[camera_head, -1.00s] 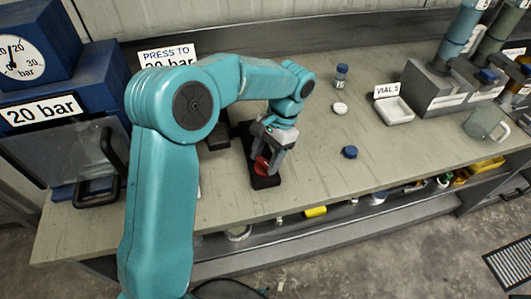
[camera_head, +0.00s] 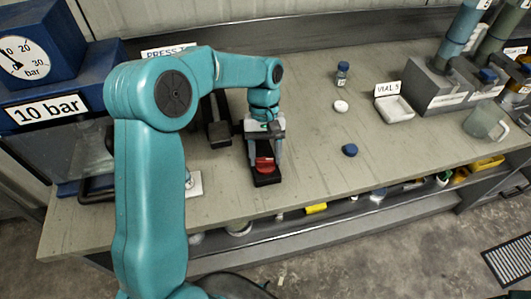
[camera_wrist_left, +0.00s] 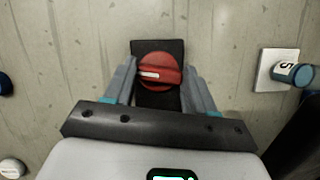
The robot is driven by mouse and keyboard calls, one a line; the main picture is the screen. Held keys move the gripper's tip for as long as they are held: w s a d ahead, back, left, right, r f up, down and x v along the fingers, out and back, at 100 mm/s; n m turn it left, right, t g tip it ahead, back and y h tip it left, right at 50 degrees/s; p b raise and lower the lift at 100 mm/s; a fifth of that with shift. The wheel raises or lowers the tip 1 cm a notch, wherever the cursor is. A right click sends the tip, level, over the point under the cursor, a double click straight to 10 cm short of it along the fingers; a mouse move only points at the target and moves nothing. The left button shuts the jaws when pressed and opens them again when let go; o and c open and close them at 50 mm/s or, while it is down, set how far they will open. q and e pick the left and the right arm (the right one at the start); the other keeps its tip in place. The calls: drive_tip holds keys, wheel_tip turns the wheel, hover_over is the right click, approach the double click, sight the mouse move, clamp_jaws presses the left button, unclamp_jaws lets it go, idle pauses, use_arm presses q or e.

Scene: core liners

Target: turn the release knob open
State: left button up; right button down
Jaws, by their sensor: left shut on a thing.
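The release knob (camera_head: 264,165) is red and round and sits on a black base (camera_head: 266,181) on the bench. In the left wrist view the knob (camera_wrist_left: 157,71) shows a white mark that lies nearly level across the picture. My left gripper (camera_head: 265,160) points down over it, with one finger on each side. The gripper (camera_wrist_left: 159,85) is shut on the knob. My right gripper is in neither view.
A blue press with a gauge (camera_head: 22,57) and a "10 bar" sign (camera_head: 46,110) stands at the left. A blue-capped vial (camera_head: 342,74), a white disc (camera_head: 340,106), a blue cap (camera_head: 349,150) and a white tray (camera_head: 394,110) are to the right. The front of the bench is an open edge.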

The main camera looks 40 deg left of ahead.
use_arm(q)
drive_tip(key=shift+n+t+h, duration=0.3)
drive_tip(key=shift+n+t, duration=0.1)
drive_tip(key=shift+n, duration=0.7)
drive_tip(key=shift+a, duration=0.1)
drive_tip(key=o, duration=1)
drive_tip(key=shift+w, duration=0.1)
drive_tip(key=shift+o, duration=0.2)
